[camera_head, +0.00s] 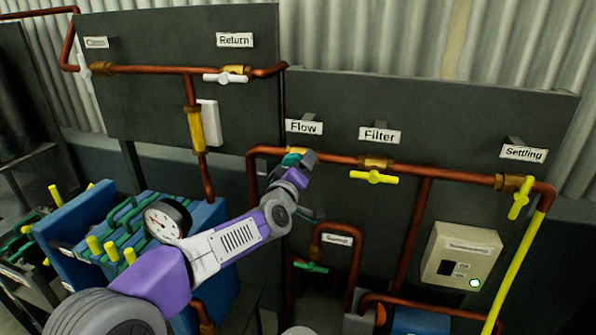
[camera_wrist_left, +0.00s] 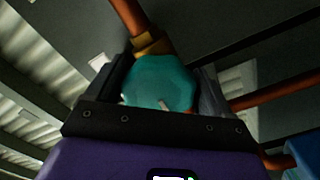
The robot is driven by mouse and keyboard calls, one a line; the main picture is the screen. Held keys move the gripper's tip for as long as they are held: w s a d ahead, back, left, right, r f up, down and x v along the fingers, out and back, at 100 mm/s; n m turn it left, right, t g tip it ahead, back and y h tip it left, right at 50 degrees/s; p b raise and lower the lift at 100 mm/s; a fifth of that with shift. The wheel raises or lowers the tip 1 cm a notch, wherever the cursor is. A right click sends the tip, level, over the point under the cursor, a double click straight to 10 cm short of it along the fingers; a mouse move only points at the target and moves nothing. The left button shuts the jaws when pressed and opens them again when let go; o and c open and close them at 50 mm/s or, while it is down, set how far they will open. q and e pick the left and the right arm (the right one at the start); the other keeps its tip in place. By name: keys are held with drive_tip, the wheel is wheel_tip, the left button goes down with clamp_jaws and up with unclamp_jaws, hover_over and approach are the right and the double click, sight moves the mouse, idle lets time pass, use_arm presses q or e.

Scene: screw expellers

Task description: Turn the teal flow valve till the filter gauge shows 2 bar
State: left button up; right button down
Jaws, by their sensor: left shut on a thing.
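The teal flow valve (camera_head: 292,158) sits on the copper pipe under the "Flow" label (camera_head: 304,127). My left gripper (camera_head: 300,162) is at the valve and hides most of it. In the left wrist view the teal valve (camera_wrist_left: 158,82) fills the space between the two dark fingers of my left gripper (camera_wrist_left: 160,90), which is shut on it. A round gauge (camera_head: 167,220) with a white dial stands on the blue filter press at left; its numbers are too small to read. My right gripper is not in view.
Yellow-handled valves sit under the "Filter" label (camera_head: 372,177) and the "Settling" label (camera_head: 520,198). A white-handled valve (camera_head: 226,78) is below "Return". A green valve (camera_head: 310,267) is low in the middle. A control box (camera_head: 461,257) hangs at right. Copper pipes surround my left gripper.

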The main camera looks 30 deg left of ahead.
use_arm(q)
drive_tip(key=o, duration=0.9)
drive_tip(key=v, duration=0.7)
drive_tip(key=shift+s+p, duration=0.3)
